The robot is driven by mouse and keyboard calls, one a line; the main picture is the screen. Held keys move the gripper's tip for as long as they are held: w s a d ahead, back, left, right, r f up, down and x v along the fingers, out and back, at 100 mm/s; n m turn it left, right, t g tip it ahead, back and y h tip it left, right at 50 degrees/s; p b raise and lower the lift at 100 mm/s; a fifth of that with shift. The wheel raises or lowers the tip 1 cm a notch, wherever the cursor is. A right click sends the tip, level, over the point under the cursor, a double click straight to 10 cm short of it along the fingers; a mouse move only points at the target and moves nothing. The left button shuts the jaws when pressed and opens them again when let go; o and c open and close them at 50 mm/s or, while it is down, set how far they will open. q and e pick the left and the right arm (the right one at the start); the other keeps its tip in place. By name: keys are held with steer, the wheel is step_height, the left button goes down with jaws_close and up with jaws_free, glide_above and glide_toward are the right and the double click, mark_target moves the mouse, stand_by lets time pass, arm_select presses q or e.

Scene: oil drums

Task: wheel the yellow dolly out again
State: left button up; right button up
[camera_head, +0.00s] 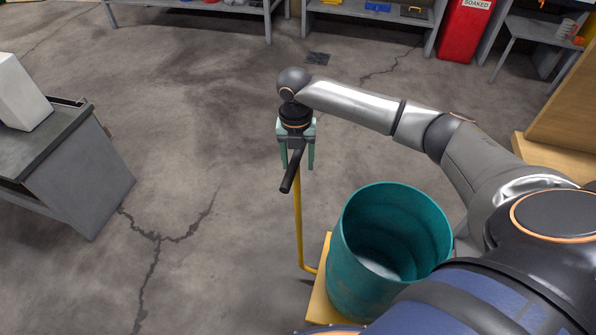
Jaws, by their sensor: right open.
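The yellow dolly (299,225) stands on the floor at lower centre. Its thin upright post ends at the top in a dark handle grip (289,182). A teal open-topped drum (352,275) stands on its low yellow platform and hides most of it. My right gripper (297,164) points down at the handle. Its two green fingers are open, one on each side of the dark grip. I cannot tell whether they touch it. My left gripper is not in view.
A grey cabinet (100,185) with a white box (22,95) on top stands at the left. Shelves and a red bin (466,30) line the back. A wooden piece (565,110) is at the right. The cracked floor between is clear.

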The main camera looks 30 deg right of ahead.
mark_target(298, 172)
steer(key=shift+f, duration=2.1)
steer(key=shift+c, duration=0.3)
steer(key=shift+d, duration=0.1)
steer(key=c, duration=0.9)
jaws_close()
steer(key=shift+d+r, duration=0.1)
